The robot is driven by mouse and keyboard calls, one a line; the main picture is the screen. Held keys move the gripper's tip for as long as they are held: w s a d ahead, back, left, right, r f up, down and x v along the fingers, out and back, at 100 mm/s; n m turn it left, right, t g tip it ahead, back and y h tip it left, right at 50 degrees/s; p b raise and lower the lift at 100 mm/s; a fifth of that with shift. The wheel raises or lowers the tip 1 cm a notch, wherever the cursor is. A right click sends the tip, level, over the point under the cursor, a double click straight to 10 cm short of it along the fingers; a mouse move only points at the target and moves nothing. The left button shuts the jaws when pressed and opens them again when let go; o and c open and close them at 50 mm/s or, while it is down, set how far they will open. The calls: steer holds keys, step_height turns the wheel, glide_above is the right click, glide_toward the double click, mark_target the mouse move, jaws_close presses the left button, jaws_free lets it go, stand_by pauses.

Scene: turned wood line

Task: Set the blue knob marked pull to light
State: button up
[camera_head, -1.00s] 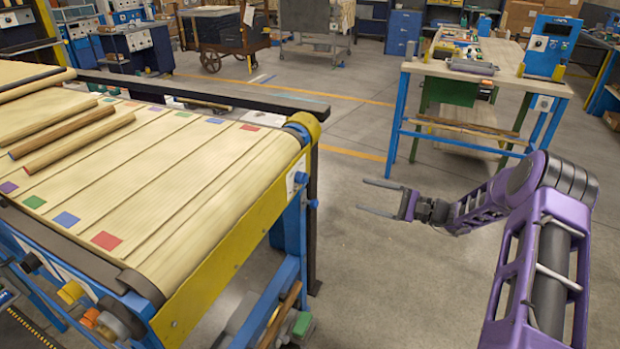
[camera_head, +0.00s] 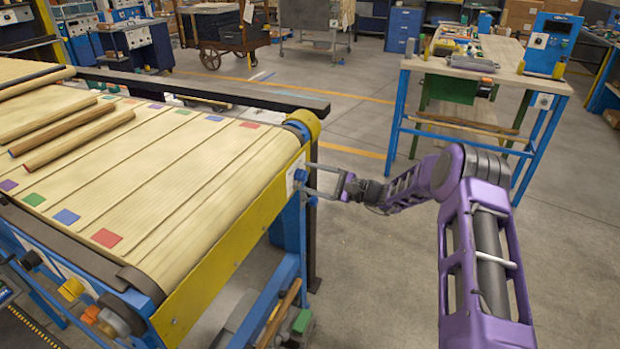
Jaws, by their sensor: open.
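A small blue knob (camera_head: 301,175) sits by a white plate on the end of the conveyor frame, under the yellow end guard. A second blue knob (camera_head: 313,201) shows just below it on the blue leg. No marking is readable at this size, so I cannot tell which one is marked pull. My gripper (camera_head: 308,179) is open and points left, its two fingertips right by the upper knob. Whether they are around it or short of it, or touching it, I cannot tell. The lower fingertip is just above the lower knob.
The conveyor (camera_head: 170,170) with wooden rods (camera_head: 80,140) and coloured squares on its belt fills the left. Its yellow guard (camera_head: 235,240) and blue leg are close to my gripper. A workbench (camera_head: 480,62) stands behind at right. The floor between them is clear.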

steer(key=shift+w+a, duration=0.1)
steer(key=shift+a, duration=0.05)
steer(key=shift+c, duration=0.3)
jaws_close()
steer(key=shift+m, duration=0.4)
steer(key=shift+m+p, duration=0.85)
steer(key=shift+m, duration=7.55)
